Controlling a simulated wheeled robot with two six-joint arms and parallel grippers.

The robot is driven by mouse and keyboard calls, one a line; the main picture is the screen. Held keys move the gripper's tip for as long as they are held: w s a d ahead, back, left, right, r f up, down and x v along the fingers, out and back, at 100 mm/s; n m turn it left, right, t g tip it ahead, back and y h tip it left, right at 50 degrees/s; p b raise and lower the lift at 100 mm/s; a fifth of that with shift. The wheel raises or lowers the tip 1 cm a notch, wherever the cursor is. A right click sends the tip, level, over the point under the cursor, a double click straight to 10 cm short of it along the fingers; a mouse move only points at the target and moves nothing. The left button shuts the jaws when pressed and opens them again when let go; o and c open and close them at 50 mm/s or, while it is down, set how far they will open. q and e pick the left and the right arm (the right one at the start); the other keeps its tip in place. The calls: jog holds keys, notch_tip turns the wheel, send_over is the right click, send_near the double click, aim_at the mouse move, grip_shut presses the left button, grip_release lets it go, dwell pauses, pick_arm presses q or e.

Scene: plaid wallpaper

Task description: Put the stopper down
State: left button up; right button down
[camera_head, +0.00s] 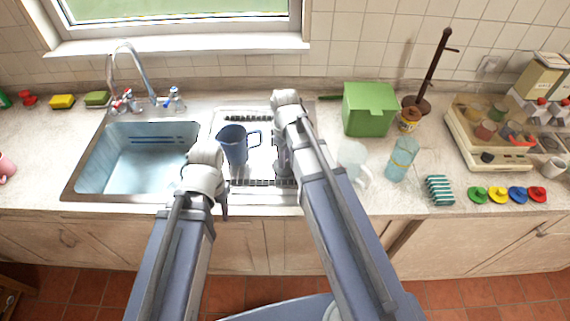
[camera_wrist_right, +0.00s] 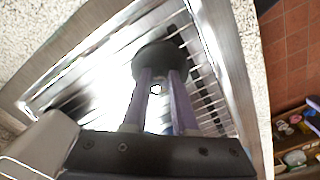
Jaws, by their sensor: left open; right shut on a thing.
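A dark round stopper (camera_wrist_right: 160,52) is between the fingertips of my right gripper (camera_wrist_right: 157,82) in the right wrist view. The gripper is shut on it, over the metal drainboard (camera_wrist_right: 105,62) with its ribs. I cannot tell whether the stopper touches the drainboard. In the head view my right gripper (camera_head: 284,163) is over the right part of the drainboard (camera_head: 262,117), and my arm hides most of the stopper there. My left gripper (camera_head: 222,207) is open and empty at the front edge of the sink unit.
A blue mug (camera_head: 233,146) stands on the drainboard left of my right gripper. The sink basin (camera_head: 140,158) is further left. A green box (camera_head: 369,108), a clear pitcher (camera_head: 352,158) and a light-blue bottle (camera_head: 401,160) stand right of my right arm. Several coloured lids lie far right.

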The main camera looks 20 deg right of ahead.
jog(key=shift+f, duration=0.15)
jog(key=shift+f, duration=0.1)
jog(key=shift+f, duration=0.15)
jog(key=c, duration=1)
grip_release()
jog(key=o, duration=0.3)
jog(key=shift+r, duration=0.2)
